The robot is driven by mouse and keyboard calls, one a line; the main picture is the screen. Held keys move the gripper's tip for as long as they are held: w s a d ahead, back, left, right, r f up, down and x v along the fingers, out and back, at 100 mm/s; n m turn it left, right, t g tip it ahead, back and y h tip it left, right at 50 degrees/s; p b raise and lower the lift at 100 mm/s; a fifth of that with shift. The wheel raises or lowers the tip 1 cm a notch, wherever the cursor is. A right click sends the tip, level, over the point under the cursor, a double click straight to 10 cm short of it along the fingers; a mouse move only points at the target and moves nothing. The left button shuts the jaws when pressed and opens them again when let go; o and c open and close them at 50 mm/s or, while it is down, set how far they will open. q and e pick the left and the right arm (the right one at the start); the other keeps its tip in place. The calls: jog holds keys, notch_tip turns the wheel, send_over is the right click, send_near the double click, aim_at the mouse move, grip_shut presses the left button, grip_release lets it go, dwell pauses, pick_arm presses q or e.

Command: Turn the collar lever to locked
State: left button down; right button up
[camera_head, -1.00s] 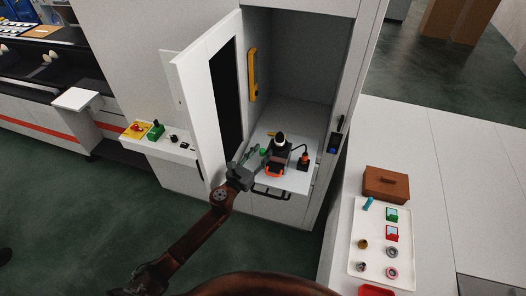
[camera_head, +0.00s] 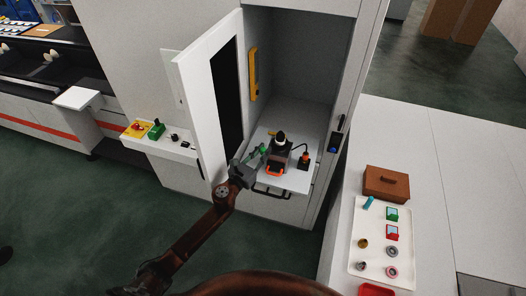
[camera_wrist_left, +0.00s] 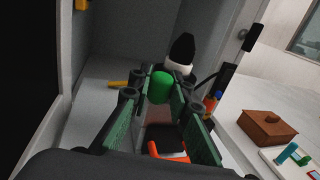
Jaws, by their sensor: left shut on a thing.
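The collar lever's green knob (camera_head: 263,149) shows beside a dark device with a black-and-white tip (camera_head: 281,138) on the pull-out shelf. In the left wrist view the green knob (camera_wrist_left: 161,87) sits between the finger ends, with the black-and-white tip (camera_wrist_left: 181,52) just behind it. My left gripper (camera_head: 257,155) reaches in from the left and is shut on the green knob. The lever's arm and the collar marks are hidden or too small to read. My right gripper is not in view.
The shelf (camera_head: 295,180) projects from an open cabinet whose white door (camera_head: 200,80) stands just left of my arm. An orange part (camera_head: 274,170) and a small orange-black block (camera_head: 303,161) are close by. A tray (camera_head: 376,225) with small parts lies at right.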

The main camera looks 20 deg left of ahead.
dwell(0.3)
pick_arm(q)
jog(key=shift+w+a+f+m+g+h+b, duration=0.15)
jog(key=shift+a+m+h+b, duration=0.1)
jog(key=shift+h+b, duration=0.25)
jog(key=shift+w+a+m+g+h+b, duration=0.15)
jog(key=shift+m+h+b, duration=0.15)
jog(key=shift+b, duration=0.25)
jog(key=shift+w+a+h+b, duration=0.1)
jog(key=shift+h+b, duration=0.2)
jog(key=shift+b, duration=0.1)
jog(key=c, duration=1.8)
grip_release()
jog(key=shift+o, duration=0.2)
